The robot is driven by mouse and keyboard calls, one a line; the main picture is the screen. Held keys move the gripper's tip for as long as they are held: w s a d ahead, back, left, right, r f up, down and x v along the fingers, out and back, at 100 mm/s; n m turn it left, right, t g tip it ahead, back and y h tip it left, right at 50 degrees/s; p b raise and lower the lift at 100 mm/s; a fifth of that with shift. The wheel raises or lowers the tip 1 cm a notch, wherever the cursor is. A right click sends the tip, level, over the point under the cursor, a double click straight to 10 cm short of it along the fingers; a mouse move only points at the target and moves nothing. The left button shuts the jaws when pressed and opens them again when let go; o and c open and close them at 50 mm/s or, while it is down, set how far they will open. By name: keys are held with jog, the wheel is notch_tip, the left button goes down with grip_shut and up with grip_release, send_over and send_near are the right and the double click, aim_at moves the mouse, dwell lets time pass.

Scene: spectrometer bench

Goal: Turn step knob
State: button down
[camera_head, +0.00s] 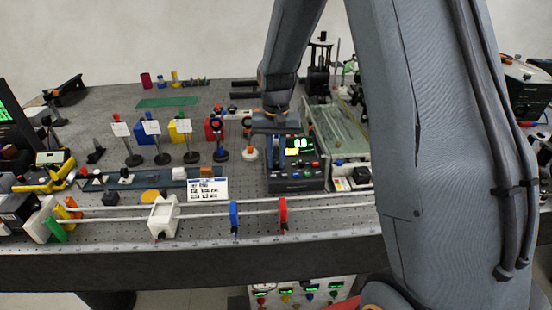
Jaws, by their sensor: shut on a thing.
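A dark box instrument (293,185) with a green-lit display (299,145) stands on the bench right of centre. Its front carries small coloured buttons and knobs. My gripper (277,127) points down at the upper left part of this instrument, beside the display. It is shut on a knob there, taken as the step knob. The knob and the fingertips are mostly hidden by the gripper body and too small to make out.
A clear-covered tray (335,128) stands close to the right of the instrument. Posts with white cards (152,128) stand to the left.

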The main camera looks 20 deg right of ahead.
aim_at(276, 163)
jog(key=shift+w+r, duration=0.15)
jog(key=c, duration=1.7)
grip_release()
jog(key=shift+o, duration=0.2)
notch_tip(276, 163, up, 8)
jog(key=shift+f+b, duration=0.15)
jog(key=shift+b, duration=1)
